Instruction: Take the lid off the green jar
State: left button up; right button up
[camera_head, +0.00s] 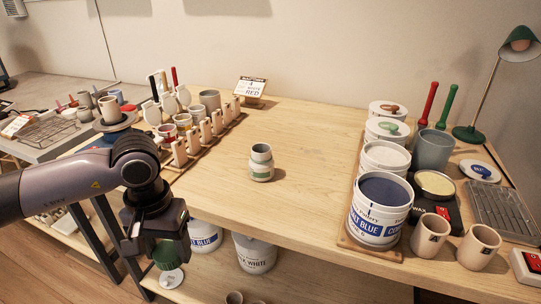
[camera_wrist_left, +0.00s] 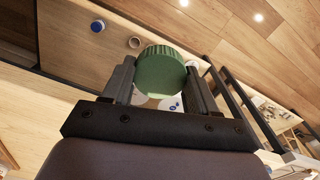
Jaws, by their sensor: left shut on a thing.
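The jar (camera_head: 261,162), cream with a grey-green band, stands upright in the middle of the wooden table. Its top shows an open mouth with no lid on it. My left gripper (camera_head: 160,240) is low at the left, out past the table's front edge and well apart from the jar. It is shut on a ribbed green lid (camera_head: 166,256). In the left wrist view the lid (camera_wrist_left: 160,73) sits between the two fingers. My right gripper is not in view.
A wooden rack (camera_head: 205,134) with pots and tools stands at the table's left. Large glaze buckets (camera_head: 379,211), cups and a green lamp (camera_head: 469,133) fill the right side. The table around the jar is clear. A lower shelf (camera_head: 320,284) holds more buckets.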

aim_at(261, 161)
jog(key=i+j+z, duration=0.1)
jog(key=j+z, duration=0.9)
jog(key=i+j+z, duration=0.2)
jog(key=z, duration=0.25)
jog(key=i+j+z, duration=0.2)
jog(key=j+z, duration=0.25)
jog(key=l, duration=0.1)
